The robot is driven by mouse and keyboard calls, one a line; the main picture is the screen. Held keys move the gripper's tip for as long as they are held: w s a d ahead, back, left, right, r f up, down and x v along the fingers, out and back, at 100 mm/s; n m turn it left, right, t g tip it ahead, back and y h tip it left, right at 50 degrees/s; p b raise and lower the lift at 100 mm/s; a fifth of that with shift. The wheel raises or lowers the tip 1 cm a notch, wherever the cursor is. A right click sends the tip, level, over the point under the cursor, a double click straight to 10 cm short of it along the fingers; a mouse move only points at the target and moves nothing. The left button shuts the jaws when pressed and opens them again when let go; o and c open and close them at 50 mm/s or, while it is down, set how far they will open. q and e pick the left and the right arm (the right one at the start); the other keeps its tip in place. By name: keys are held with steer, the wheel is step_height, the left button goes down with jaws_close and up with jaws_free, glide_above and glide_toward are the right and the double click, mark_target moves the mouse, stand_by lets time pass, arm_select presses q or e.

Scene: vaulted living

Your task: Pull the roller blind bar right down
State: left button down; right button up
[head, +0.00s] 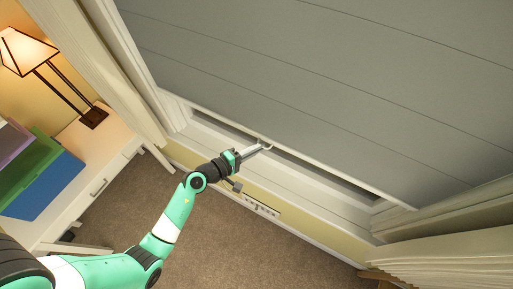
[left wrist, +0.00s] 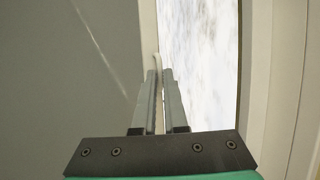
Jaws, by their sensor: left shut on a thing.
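The grey roller blind (head: 290,75) hangs over most of the window. Its pale bar (head: 340,177) runs along the lower edge, a short way above the sill, with a narrow dark gap beneath. My left gripper (head: 262,148) is at the middle of the bar, shut on a small pale pull part there. In the left wrist view, the two fingers (left wrist: 160,85) close around this pale part at the blind's edge, with bright sky beside it. The fingers hide part of what they hold. My right gripper is in neither view.
The white window sill (head: 325,205) lies just below the bar. Cream curtains hang at the left (head: 110,70) and right (head: 450,255). A white desk (head: 100,165) with a lit lamp (head: 25,52) stands at left.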

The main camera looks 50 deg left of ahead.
mark_target(256, 183)
arm_select(q)
step_height(256, 183, down, 31)
steer(key=b, duration=2.9)
steer(key=shift+r, duration=0.1)
steer(key=c, duration=1)
jaws_free()
steer(key=shift+o, duration=0.2)
step_height(256, 183, up, 30)
steer(key=p, duration=2.9)
steer(key=shift+r, duration=0.25)
